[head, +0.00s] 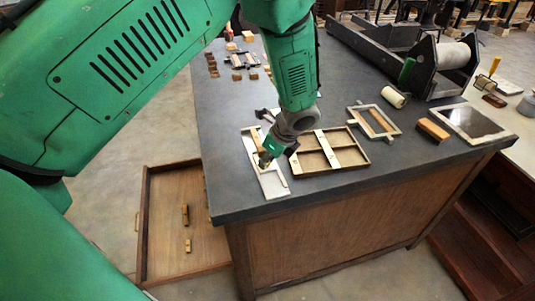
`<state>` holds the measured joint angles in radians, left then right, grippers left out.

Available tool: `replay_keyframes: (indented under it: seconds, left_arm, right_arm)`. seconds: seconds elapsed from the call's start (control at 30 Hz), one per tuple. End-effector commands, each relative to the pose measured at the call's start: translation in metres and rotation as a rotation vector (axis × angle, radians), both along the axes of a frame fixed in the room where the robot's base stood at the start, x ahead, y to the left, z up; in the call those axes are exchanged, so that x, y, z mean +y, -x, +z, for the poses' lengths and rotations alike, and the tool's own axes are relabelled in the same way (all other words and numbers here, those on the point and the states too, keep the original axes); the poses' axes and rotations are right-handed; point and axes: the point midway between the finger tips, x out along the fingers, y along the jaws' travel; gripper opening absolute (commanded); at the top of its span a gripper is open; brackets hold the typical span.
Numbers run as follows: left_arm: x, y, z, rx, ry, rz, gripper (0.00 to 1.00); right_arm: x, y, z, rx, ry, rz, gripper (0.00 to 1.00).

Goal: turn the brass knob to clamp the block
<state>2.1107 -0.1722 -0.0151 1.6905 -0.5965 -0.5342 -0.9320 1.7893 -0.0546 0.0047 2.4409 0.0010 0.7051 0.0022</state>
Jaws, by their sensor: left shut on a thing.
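My left gripper (264,158) comes down from my green arm onto the near left part of the dark bench top. It is shut at a pale flat tray (270,186), over the tray's middle. A strip of wood, likely the block (256,137), lies in the tray just behind the gripper. The brass knob cannot be made out; the gripper fingers cover the spot they close on. My right gripper is not in view.
Right of the gripper is a wooden frame with bars (347,158). Beyond it lie a smaller frame (388,123), a brown block (433,131) and a white roller (394,97). A large press (445,55) stands at the back right. An open drawer (160,238) juts out below left.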

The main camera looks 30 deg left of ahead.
Motion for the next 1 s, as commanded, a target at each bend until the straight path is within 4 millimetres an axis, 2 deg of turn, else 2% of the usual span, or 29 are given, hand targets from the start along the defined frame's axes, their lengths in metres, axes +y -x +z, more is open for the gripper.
replay_keyframes:
  seconds: [0.33,0.87,0.9,0.93,1.0]
  left_arm:
    - [-0.0014,-0.0019,-0.0005,-0.003,0.004,0.133,0.0]
    - [-0.0012,-0.0013,-0.0011,-0.002,0.004,0.156,0.0]
    - [-0.0012,-0.0013,-0.0011,-0.002,0.004,0.156,0.27]
    - [-0.0012,-0.0012,-0.0011,-0.002,0.004,0.156,0.38]
    - [-0.001,-0.0011,-0.0009,-0.002,0.003,0.156,0.4]
  right_arm:
    - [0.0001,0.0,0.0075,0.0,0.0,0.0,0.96]
    - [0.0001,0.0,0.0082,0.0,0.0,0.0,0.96]
    - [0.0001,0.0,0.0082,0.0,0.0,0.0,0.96]
    - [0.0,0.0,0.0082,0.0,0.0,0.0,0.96]
    - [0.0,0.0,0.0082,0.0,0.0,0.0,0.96]
